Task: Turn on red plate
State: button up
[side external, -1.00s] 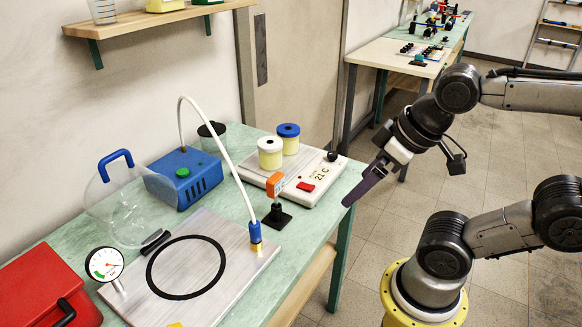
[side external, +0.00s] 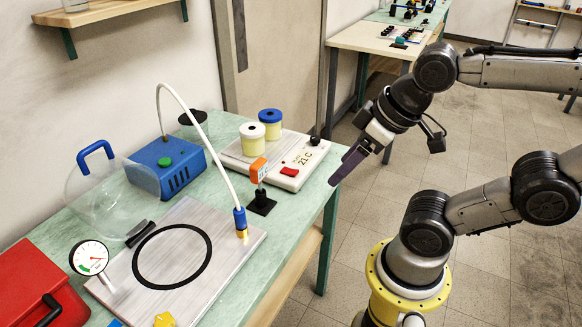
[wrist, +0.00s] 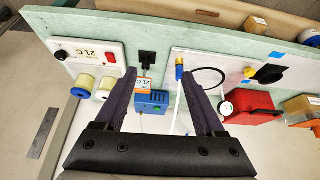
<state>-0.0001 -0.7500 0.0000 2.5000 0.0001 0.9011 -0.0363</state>
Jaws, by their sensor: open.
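A white hot plate (side external: 262,160) sits at the right end of the green bench. It has a red rocker switch (side external: 290,171), a display reading 21 C and a black knob on its front face. Two jars of pale yellow content, one white-lidded (side external: 253,140) and one blue-lidded (side external: 270,122), stand on it. My gripper (side external: 336,181) hangs off the bench's right edge, to the right of the switch and apart from it. In the wrist view my gripper (wrist: 160,80) is open and empty, and the red switch (wrist: 112,57) lies left of the left finger.
An orange-topped device (side external: 258,170) on a black base stands beside the hot plate. A white hose arches from a blue pump (side external: 172,167) to a metal plate (side external: 120,275) with a black ring and gauge. A clear bell cover and a red case (side external: 40,285) are left. Floor right is open.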

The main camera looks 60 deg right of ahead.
jog(key=shift+s+n, duration=0.1)
jog(key=shift+n, duration=0.4)
jog(key=shift+c, duration=1.2)
jog(key=shift+r+n, duration=0.15)
jog(key=shift+n, duration=0.55)
jog(key=shift+c, duration=1.1)
jog(key=w+r+n, duration=0.1)
jog(key=n, duration=0.1)
jog(key=r+n, duration=0.1)
jog(key=n, duration=0.1)
jog(key=w+r+n, duration=0.1)
jog(key=r+n, duration=0.1)
jog(key=shift+w+d+n+g, duration=0.3)
jog(key=shift+w+d+g, duration=0.05)
jog(key=shift+d+g, duration=0.05)
grip_shut()
jog(key=w+d+r+n+g, duration=0.2)
jog(key=w+d+n, duration=0.2)
jog(key=w+n, duration=0.35)
jog(key=w+d+f+n+g, duration=0.1)
jog(key=w+d+f+g, duration=0.3)
jog(key=w+d+f, duration=0.4)
jog(key=shift+w+d+f, duration=0.4)
jog(key=shift+w+d, duration=0.65)
jog(key=shift+w, duration=0.05)
